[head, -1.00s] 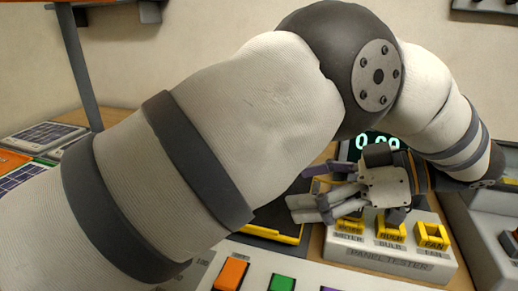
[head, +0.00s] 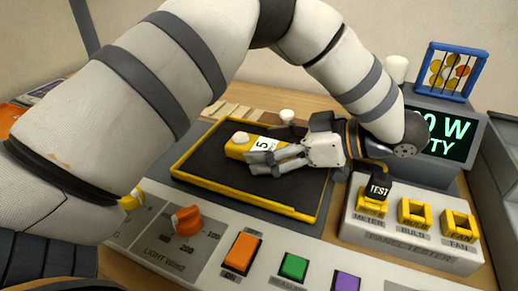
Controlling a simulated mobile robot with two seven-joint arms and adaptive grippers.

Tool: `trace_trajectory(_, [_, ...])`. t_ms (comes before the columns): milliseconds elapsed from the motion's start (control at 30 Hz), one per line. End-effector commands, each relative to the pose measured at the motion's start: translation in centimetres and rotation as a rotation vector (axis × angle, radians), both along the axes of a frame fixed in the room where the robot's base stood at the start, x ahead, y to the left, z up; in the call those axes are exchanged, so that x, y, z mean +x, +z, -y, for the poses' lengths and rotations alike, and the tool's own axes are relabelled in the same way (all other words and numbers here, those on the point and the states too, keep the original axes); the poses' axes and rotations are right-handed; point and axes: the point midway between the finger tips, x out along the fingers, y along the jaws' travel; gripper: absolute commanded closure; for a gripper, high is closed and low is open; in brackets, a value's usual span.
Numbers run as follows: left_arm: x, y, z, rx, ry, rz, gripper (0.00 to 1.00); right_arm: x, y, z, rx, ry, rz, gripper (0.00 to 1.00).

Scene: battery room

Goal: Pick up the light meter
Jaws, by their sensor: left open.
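The light meter (head: 236,148) looks like a small yellow block with a white dome and a display showing a 5. It lies on a black mat with a yellow rim (head: 245,200). My left gripper (head: 264,146) comes in from the right, low over the mat. Its fingers are open and point left, at the meter's right end. The near finger covers part of the meter's front side. I cannot tell whether the fingers touch it. My right gripper is not in view.
In front is a panel with an orange dial (head: 187,221) and coloured buttons. At right stands the panel tester (head: 410,240) with yellow sockets and a black TEST plug (head: 379,189). Behind it are a display (head: 440,137) and a blue frame (head: 452,72). The mat's left part is clear.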

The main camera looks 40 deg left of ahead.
Motion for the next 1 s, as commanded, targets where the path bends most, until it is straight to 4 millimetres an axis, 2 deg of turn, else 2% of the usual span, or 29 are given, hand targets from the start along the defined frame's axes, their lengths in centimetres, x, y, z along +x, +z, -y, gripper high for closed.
trace_trajectory(200, [0.0,-0.2,-0.2,-0.002,-0.001,-0.001,0.27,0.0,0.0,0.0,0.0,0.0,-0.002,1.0])
trace_trajectory(267, [0.0,-0.2,-0.2,-0.001,0.0,-0.001,0.38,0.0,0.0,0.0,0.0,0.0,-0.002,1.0])
trace_trajectory(467, [0.0,-0.2,-0.2,-0.001,0.0,-0.001,0.83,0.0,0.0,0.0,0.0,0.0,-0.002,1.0])
trace_trajectory(767, [0.0,0.1,-0.2,-0.001,-0.001,0.002,0.83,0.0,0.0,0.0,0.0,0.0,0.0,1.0])
trace_trajectory(867, [0.0,1.1,-0.2,0.0,-0.001,0.004,0.83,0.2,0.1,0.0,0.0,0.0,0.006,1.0])
trace_trajectory(1000, [-0.4,4.1,0.3,0.0,-0.004,0.007,0.83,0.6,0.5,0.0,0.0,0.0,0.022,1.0])
